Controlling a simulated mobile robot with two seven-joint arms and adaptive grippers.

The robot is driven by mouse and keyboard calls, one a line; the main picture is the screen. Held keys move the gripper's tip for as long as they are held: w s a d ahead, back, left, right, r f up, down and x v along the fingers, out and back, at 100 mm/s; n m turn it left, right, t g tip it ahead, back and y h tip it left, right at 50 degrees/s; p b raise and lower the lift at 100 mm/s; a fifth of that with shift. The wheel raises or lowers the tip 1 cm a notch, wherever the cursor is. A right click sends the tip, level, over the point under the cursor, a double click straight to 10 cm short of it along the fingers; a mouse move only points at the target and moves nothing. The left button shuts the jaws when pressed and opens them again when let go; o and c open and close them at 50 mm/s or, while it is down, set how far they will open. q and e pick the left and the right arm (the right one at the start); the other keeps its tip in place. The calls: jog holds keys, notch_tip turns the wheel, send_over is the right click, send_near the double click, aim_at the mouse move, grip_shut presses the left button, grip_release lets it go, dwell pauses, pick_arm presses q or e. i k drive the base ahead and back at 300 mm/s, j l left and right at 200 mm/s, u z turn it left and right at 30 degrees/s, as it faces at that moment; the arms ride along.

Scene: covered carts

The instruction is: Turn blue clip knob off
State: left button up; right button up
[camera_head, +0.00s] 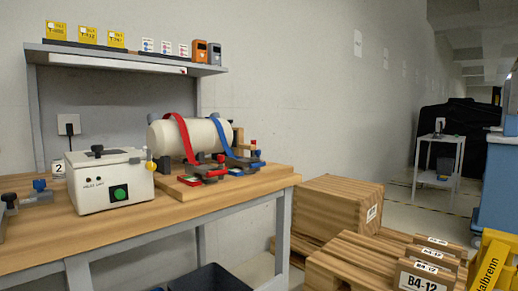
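A blue strap (224,138) and a red strap (182,137) run over a cream cylinder (202,134) on a wooden board on the workbench. At the front foot of the blue strap is a dark clip with blue parts (247,167). A similar clip with red parts (205,173) sits to its left, at the foot of the red strap. The blue clip's knob is too small to tell its position. A separate blue knob (40,185) stands on a grey fixture at the bench's left end. Neither of my grippers is in view.
A white box (110,182) with a green button stands on the workbench (150,215), left of the cylinder. A shelf (120,60) hangs above. A dark bin (212,279) is below.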

aim_at(257, 152)
jog(key=i+l+z, duration=0.15)
jog(key=i+l, duration=1)
